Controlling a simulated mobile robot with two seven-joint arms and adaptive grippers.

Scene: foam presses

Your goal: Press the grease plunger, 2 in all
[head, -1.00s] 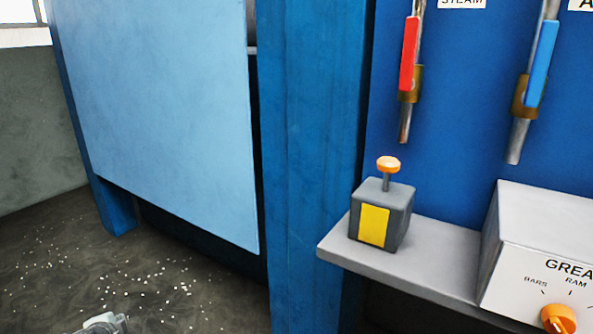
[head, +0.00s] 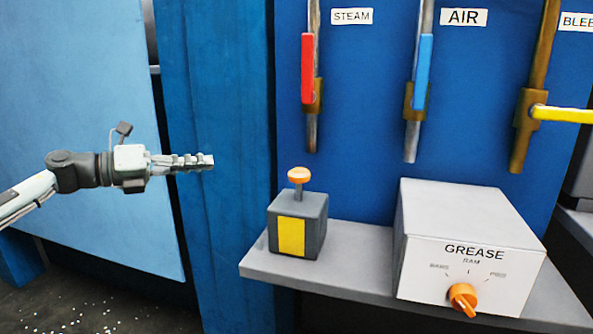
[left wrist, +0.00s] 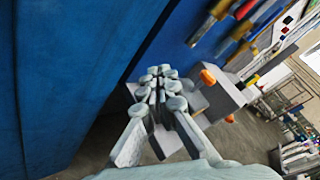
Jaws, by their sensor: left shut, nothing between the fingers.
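The grease plunger is an orange mushroom knob (head: 299,175) on a short stem, standing up from a grey block (head: 314,225) with a yellow front label. The block sits on the left part of a grey shelf (head: 262,263). My left gripper (head: 208,161) is shut and empty, in front of the blue column, left of the knob and slightly higher. It is apart from the knob. In the left wrist view the shut fingers (left wrist: 160,75) point towards the shelf, with an orange knob (left wrist: 208,77) to their right. My right gripper is not in view.
A white GREASE box (head: 465,225) with an orange selector (head: 462,298) stands right of the block. Above are pipes with a red STEAM lever (head: 307,70), a blue AIR lever (head: 423,72) and a yellow lever (head: 562,114). A blue column (head: 218,230) stands left of the shelf.

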